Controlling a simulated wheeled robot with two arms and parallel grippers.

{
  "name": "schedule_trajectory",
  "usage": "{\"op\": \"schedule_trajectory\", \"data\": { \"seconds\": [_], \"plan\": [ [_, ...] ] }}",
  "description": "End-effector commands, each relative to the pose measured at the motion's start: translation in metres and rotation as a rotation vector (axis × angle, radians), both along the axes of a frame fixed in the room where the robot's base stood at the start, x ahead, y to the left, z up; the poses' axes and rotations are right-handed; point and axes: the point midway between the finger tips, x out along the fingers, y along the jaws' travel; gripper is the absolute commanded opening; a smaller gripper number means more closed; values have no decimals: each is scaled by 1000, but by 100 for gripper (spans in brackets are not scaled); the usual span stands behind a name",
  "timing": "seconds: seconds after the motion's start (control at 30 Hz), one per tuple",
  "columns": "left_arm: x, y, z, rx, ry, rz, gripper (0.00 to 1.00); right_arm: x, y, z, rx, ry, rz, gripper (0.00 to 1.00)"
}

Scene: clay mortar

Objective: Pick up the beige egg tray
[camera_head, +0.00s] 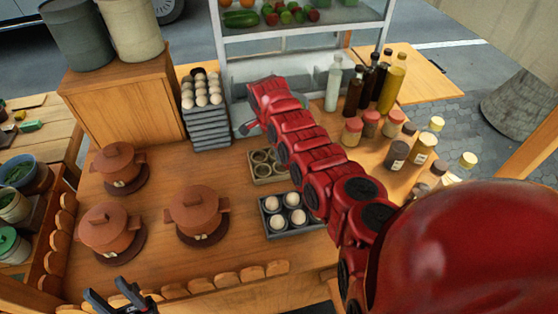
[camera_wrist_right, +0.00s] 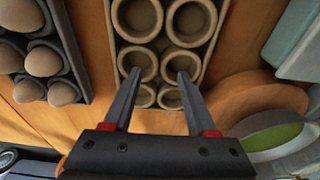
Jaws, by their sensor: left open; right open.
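The beige egg tray (camera_head: 269,180) lies on the wooden counter just behind the dark grey egg tray, partly hidden by my right arm in the head view. In the right wrist view the beige egg tray (camera_wrist_right: 163,44) shows several empty round cups. My right gripper (camera_wrist_right: 159,72) is open in front of it, with its fingertips over the cups on the near part and nothing between them. Contact with the tray cannot be told. My left gripper (camera_head: 119,293) is open and empty at the bottom left of the head view, by the counter's front edge.
A grey tray with white eggs (camera_head: 265,222) sits in front. A stack of grey trays (camera_head: 208,130) topped with eggs stands behind left. Several terracotta pots (camera_head: 197,214) occupy the left counter. Bottles (camera_head: 333,85) and jars (camera_head: 397,155) crowd the right.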

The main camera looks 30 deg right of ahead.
Motion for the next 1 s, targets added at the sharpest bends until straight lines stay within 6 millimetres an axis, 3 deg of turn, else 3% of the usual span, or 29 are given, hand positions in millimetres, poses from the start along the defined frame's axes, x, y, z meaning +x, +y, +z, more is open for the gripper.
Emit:
{"op": "schedule_trajectory", "data": {
  "seconds": [0.17, 0.3, 0.63, 0.93, 1.0],
  "plan": [
    [0, 0, 6, 0, 0, 0, 48, -1, -3, -14, -1, 2, 0, 57],
    [0, 0, -3, 0, 0, 0, 48, -1, -5, -33, -2, 1, 0, 57],
    [0, 0, -2, 0, 0, 0, 48, -1, -7, -37, -1, -1, -1, 56],
    [0, 0, -2, 0, 0, 0, 48, -1, -7, -36, -1, -1, -1, 2],
    [0, 0, -3, 0, 0, 0, 48, -1, -7, -37, -1, -1, -1, 0]
  ]
}}
